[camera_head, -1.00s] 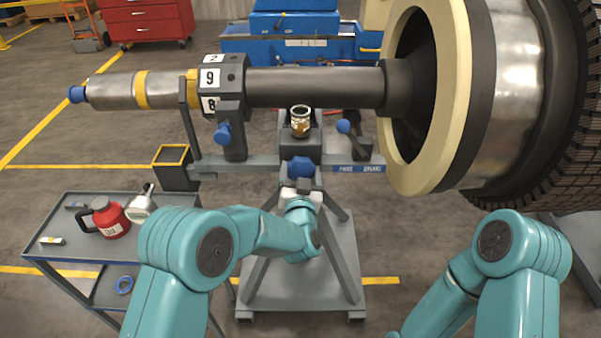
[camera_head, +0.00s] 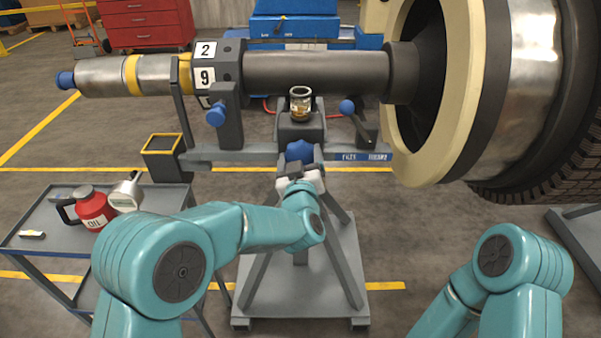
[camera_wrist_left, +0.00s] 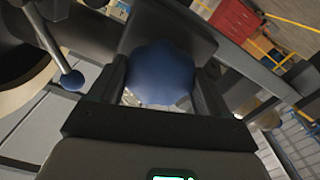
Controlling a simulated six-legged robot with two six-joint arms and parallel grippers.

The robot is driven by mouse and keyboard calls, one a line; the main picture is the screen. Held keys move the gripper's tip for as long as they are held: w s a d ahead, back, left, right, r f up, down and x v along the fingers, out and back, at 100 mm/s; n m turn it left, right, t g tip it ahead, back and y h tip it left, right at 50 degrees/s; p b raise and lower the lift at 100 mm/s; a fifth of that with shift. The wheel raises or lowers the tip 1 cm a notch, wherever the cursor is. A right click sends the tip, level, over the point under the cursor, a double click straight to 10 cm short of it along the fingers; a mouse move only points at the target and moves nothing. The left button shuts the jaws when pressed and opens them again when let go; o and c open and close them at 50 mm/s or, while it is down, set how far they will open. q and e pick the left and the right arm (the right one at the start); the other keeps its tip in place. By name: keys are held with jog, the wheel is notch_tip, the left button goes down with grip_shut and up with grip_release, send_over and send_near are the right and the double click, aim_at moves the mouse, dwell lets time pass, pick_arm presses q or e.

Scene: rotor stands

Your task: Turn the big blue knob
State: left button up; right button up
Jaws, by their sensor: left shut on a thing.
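The big blue knob (camera_head: 299,151) is on the front of the rotor stand, below a small glass jar with amber contents (camera_head: 300,104). My left gripper (camera_head: 303,170) is at the knob from the front. In the left wrist view the lobed blue knob (camera_wrist_left: 160,74) sits between the two dark fingers of the left gripper (camera_wrist_left: 162,90), which are shut on it. The wrist view is rolled relative to the stand. My right arm shows at the lower right of the head view, but its gripper is out of view.
A smaller blue knob (camera_head: 216,116) and a blue ball-ended lever (camera_head: 346,107) flank the knob. The grey shaft (camera_head: 315,72) with number plates runs above. A cart (camera_head: 40,218) with a red oil can (camera_head: 93,208) stands left. The large rotor wheel (camera_head: 440,95) is at right.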

pick_arm(q)
jog(key=shift+d+n+b, duration=0.1)
jog(key=shift+n+b, duration=5.9)
jog(key=shift+b, duration=0.3)
jog(key=o, duration=1)
jog(key=shift+s, duration=0.1)
jog(key=s, duration=1.6)
